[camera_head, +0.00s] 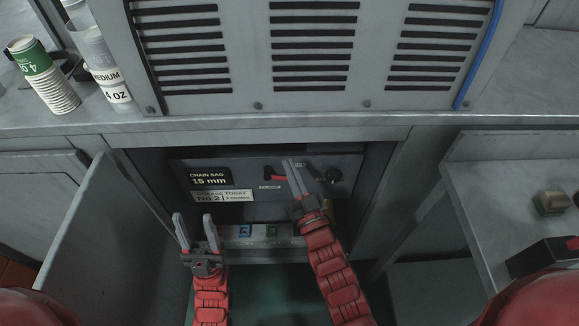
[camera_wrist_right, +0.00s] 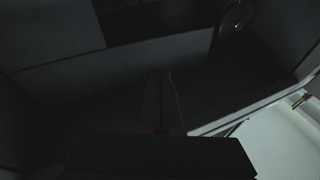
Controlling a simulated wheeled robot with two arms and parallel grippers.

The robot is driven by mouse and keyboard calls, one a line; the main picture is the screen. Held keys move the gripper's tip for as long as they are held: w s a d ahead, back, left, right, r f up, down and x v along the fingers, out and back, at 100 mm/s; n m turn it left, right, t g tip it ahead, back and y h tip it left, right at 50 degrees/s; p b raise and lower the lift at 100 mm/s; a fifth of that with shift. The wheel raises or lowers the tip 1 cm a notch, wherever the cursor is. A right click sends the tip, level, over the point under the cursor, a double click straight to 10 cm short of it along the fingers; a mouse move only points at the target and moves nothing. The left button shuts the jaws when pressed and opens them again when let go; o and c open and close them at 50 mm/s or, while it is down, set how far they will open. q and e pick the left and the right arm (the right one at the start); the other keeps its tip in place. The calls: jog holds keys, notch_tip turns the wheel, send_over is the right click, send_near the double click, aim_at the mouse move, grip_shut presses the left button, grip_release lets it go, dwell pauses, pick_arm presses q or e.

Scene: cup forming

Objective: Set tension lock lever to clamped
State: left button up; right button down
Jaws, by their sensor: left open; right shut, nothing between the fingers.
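A small red lever (camera_head: 276,177) with a dark pivot sits on the dark panel (camera_head: 240,177) inside the open cabinet. A small white label (camera_head: 270,186) is just below it; its text is too small to read surely. My right gripper (camera_head: 291,164) is shut and empty, its tips just right of the lever and overlapping the panel. I cannot tell whether they touch the lever. In the right wrist view its dark fingers (camera_wrist_right: 165,98) are together; the view is very dark and the lever cannot be made out. My left gripper (camera_head: 193,220) is open and empty, lower left of the lever.
A black knob (camera_head: 334,174) is right of the lever. The open cabinet door (camera_head: 95,235) bounds the left; a grey shelf (camera_head: 510,215) the right. Stacked cups (camera_head: 50,85) stand above.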

jog(key=s+m+g+h+p, duration=0.1)
jog(key=g+h+p, duration=0.1)
jog(key=g+p, duration=0.1)
jog(key=s+d+f+m+g+h+p, duration=0.1)
jog(key=g+p, duration=0.1)
jog(key=p, duration=0.1)
jog(key=s+f+m+g+h+p, duration=0.1)
jog(key=s+m+g+h+p, duration=0.1)
jog(key=g+p, duration=0.1)
jog(key=shift+d+g+h, duration=0.3)
jog(key=shift+f, duration=0.1)
jog(key=p, duration=0.2)
send_over(283, 178)
jog(key=s+d, duration=0.2)
jog(key=s, duration=0.1)
notch_tip(283, 178, down, 5)
jog(key=shift+w+a+f, duration=0.15)
jog(key=shift+w+f, duration=0.1)
jog(key=shift+f, duration=0.8)
jog(key=shift+w+a+f, duration=0.1)
jog(key=shift+w+f, duration=0.1)
jog(key=shift+f, duration=0.8)
